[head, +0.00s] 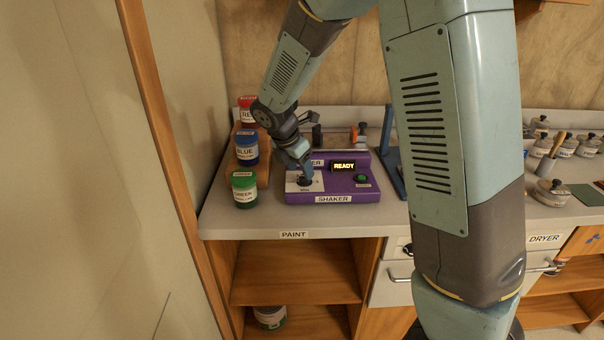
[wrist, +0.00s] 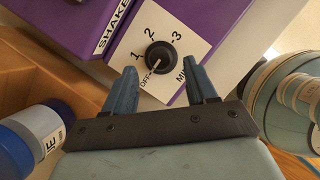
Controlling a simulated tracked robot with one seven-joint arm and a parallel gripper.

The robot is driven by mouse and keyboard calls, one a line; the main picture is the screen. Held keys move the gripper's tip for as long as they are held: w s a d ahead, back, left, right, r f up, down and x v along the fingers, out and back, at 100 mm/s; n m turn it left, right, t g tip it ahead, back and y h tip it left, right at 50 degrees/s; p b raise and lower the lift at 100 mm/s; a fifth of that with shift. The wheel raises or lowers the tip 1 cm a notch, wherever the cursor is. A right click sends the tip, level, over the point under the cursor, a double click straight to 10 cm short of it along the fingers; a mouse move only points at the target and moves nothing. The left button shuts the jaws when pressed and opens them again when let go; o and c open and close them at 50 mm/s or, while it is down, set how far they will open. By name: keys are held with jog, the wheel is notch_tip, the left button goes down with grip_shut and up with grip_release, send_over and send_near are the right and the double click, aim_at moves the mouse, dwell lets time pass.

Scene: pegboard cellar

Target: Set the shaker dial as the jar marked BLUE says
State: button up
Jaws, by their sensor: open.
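The purple shaker (head: 335,187) stands on the counter, with a lit READY display (head: 344,166). In the wrist view its black dial (wrist: 160,57) sits on a white plate marked OFF, 1, 2, 3 and MIN. The dial's white pointer line points toward OFF. My gripper (wrist: 163,72) is open, its two fingers on either side of the dial with gaps. In the head view my gripper (head: 304,179) is over the dial plate. The jar marked BLUE (head: 247,151) stands left of the shaker; its small print is unreadable. Its blue body (wrist: 14,155) shows at the wrist view's lower left.
A red jar (head: 247,104) stands behind the BLUE jar and a green jar (head: 244,192) in front of it. A green button (head: 362,179) is on the shaker's right. Cans and a brush stand farther right on the counter.

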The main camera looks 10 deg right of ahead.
aim_at(303, 176)
jog(key=shift+x, duration=1.5)
jog(key=shift+c, duration=0.5)
jog(key=c, duration=0.9)
